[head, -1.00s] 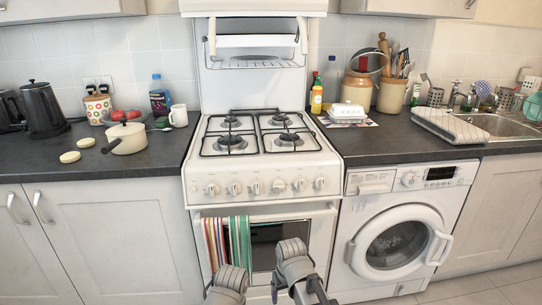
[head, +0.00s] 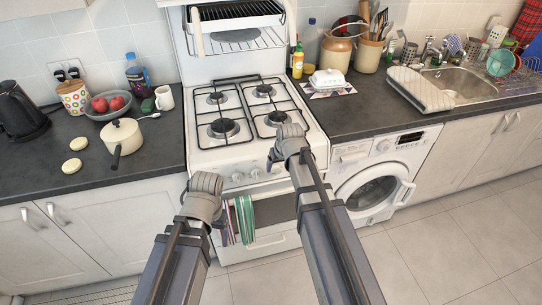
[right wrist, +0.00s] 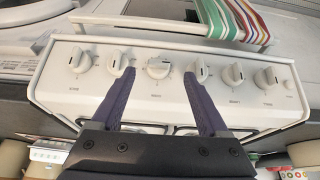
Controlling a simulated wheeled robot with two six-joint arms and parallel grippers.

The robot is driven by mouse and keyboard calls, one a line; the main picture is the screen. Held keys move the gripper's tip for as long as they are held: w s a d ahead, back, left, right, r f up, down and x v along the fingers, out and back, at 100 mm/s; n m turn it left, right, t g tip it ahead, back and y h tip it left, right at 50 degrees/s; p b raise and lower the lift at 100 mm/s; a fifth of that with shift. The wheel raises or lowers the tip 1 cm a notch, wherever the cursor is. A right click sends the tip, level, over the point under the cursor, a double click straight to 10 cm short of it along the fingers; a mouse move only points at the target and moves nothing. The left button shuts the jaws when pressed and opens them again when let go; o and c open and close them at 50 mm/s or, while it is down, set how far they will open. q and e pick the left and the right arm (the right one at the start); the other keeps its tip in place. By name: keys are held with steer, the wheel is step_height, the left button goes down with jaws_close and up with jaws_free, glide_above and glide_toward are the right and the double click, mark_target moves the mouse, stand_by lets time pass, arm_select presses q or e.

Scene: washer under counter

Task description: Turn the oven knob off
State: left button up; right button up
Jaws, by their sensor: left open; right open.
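The white cooker's control panel (right wrist: 180,50) carries a row of several knobs. In the right wrist view my right gripper (right wrist: 158,75) is open, its two dark fingers on either side of the large central knob (right wrist: 158,67). Contact with the knob cannot be told. The fingers partly overlap the neighbouring knobs. Knob labels are too small to read surely, so I cannot tell which is the oven knob. In the head view my right gripper (head: 290,135) is at the panel's right part and hides knobs there. My left gripper (head: 205,184) is open, in front of the cooker's left edge.
Striped towels (head: 240,218) hang on the oven door rail below the panel. The hob (head: 250,110) is bare of pans. A washing machine (head: 375,180) stands to the right under the counter. A cream saucepan (head: 122,137) sits on the left counter.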

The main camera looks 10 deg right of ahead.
mark_target(277, 171)
arm_select(q)
steer(key=shift+w+r, duration=0.1)
steer(key=shift+r, duration=0.2)
arm_select(e)
steer(key=shift+w+r, duration=0.25)
steer(key=shift+r, duration=0.1)
arm_select(q)
steer(key=shift+f, duration=0.1)
arm_select(e)
steer(key=shift+f, duration=0.1)
steer(key=b+x, duration=0.7)
steer(key=shift+w+f, duration=0.15)
steer(key=shift+f, duration=0.15)
arm_select(q)
step_height(277, 171, down, 7)
arm_select(e)
jaws_close()
